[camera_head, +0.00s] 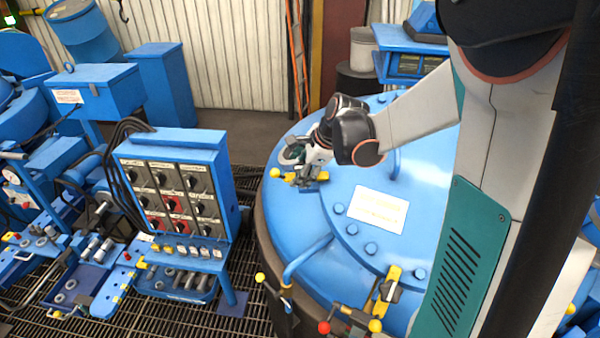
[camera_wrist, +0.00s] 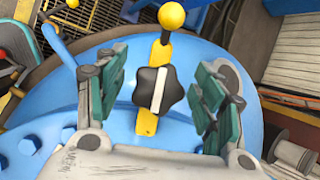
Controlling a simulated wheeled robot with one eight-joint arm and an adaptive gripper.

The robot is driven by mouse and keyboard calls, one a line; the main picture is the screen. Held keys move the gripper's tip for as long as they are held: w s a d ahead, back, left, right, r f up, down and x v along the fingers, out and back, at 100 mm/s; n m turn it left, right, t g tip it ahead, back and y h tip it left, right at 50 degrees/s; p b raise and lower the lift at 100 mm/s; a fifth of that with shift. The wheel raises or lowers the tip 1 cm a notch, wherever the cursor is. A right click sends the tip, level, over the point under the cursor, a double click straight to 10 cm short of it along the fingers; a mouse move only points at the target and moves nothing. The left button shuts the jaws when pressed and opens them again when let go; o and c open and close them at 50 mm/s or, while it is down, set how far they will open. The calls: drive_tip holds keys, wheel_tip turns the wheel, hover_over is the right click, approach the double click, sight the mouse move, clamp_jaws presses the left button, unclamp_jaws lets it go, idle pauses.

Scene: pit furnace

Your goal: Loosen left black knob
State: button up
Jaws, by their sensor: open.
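A black star-shaped knob (camera_wrist: 153,88) with a pale bar across it sits on a yellow clamp arm (camera_wrist: 147,123) in the wrist view. The arm ends in a yellow ball (camera_wrist: 171,16). My gripper (camera_wrist: 162,82) is open, with one teal-padded finger on each side of the knob. A gap shows between each finger and the knob. In the head view my gripper (camera_head: 300,160) is at the far left rim of the round blue lid (camera_head: 300,215), over this clamp. My gripper largely hides the knob there.
Another yellow clamp (camera_head: 386,284) and a lever with red and yellow balls (camera_head: 350,319) stand at the lid's near edge. A blue control panel (camera_head: 178,185) with several dials is to the left. A blue bent handle (camera_head: 305,258) and bolts rise from the lid.

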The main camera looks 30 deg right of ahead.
drive_tip(key=c, duration=1.1)
drive_tip(key=shift+f+n+g, duration=0.1)
drive_tip(key=shift+n+g, duration=0.2)
drive_tip(key=shift+n, duration=0.1)
drive_tip(key=n+g+b, duration=0.1)
drive_tip(key=n, duration=0.1)
drive_tip(key=shift+n+b, duration=0.3)
drive_tip(key=shift+b, duration=0.05)
drive_tip(key=n+g+b, duration=0.1)
drive_tip(key=n, duration=0.2)
drive_tip(key=shift+s+f+n+g, duration=0.1)
drive_tip(key=shift+s+n+g, duration=0.05)
drive_tip(key=shift+n+g, duration=0.2)
drive_tip(key=n+g+b, duration=0.1)
drive_tip(key=n, duration=0.1)
drive_tip(key=n+g+h+b, duration=0.1)
drive_tip(key=n, duration=0.2)
drive_tip(key=shift+s+n+g, duration=0.2)
drive_tip(key=shift+n+g, duration=0.05)
